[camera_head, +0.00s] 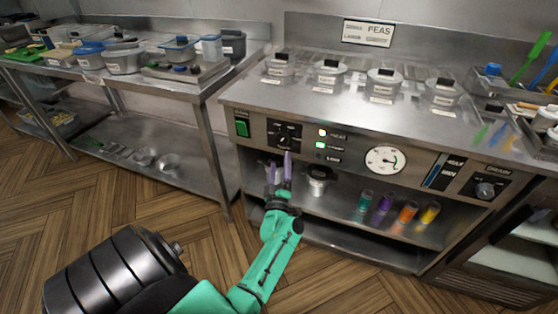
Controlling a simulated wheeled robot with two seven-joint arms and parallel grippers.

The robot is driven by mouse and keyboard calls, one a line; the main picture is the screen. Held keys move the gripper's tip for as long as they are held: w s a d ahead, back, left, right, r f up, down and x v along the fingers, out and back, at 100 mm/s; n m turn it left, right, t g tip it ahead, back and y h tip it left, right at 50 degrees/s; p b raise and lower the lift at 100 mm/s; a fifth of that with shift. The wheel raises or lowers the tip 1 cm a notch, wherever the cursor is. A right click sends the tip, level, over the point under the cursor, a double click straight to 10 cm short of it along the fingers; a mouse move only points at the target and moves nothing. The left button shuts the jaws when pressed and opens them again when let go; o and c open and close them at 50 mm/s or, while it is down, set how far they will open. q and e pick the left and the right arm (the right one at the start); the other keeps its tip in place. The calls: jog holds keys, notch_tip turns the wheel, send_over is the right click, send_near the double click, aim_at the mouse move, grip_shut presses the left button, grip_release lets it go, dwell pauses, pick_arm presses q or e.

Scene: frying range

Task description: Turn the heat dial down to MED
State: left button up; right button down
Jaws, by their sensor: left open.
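The control panel on the front of the steel range carries a black dial (284,141) on a dark plate at its left. Beside it is a column of three small indicator lights (321,145) with labels; the middle one looks green. The label print is too small to read surely, and I cannot tell the dial's exact setting. My left gripper (280,162) is open, with its two purple fingers apart, just below the dial. One fingertip is close under the dial; I cannot tell whether it touches. My right gripper is not in view.
A green switch (241,125) is left of the dial. A round gauge (385,160) and a second knob (485,188) are farther right. Below, a shelf holds a pot (317,182) and several coloured bottles. Lidded containers stand on the top. A steel table (205,86) stands left.

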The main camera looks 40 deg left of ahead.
pick_arm(q)
jog(key=v, duration=0.6)
jog(key=shift+s, duration=0.15)
jog(key=shift+d, duration=0.1)
jog(key=s+d+f+m+g+h+p, duration=0.25)
jog(key=d+f+m+h, duration=0.4)
jog(key=f, duration=0.45)
jog(key=s+d+f+m+g+h+p, duration=0.25)
jog(key=s+d+f+m+h, duration=0.3)
jog(key=f, duration=0.55)
jog(key=s+a+f+m+g, duration=0.1)
jog(key=s+f+m+g, duration=0.2)
jog(key=s, duration=0.6)
jog(key=s+a+f+m+g, duration=0.1)
jog(key=s+f+g, duration=0.3)
jog(key=s, duration=0.5)
jog(key=s+f+m+g+p, duration=0.1)
jog(key=s+f+m+g, duration=0.3)
jog(key=s, duration=0.5)
notch_tip(320, 180, down, 2)
jog(key=shift+s+a+f+m, duration=0.2)
jog(key=shift+a+m, duration=0.1)
jog(key=shift+a, duration=0.1)
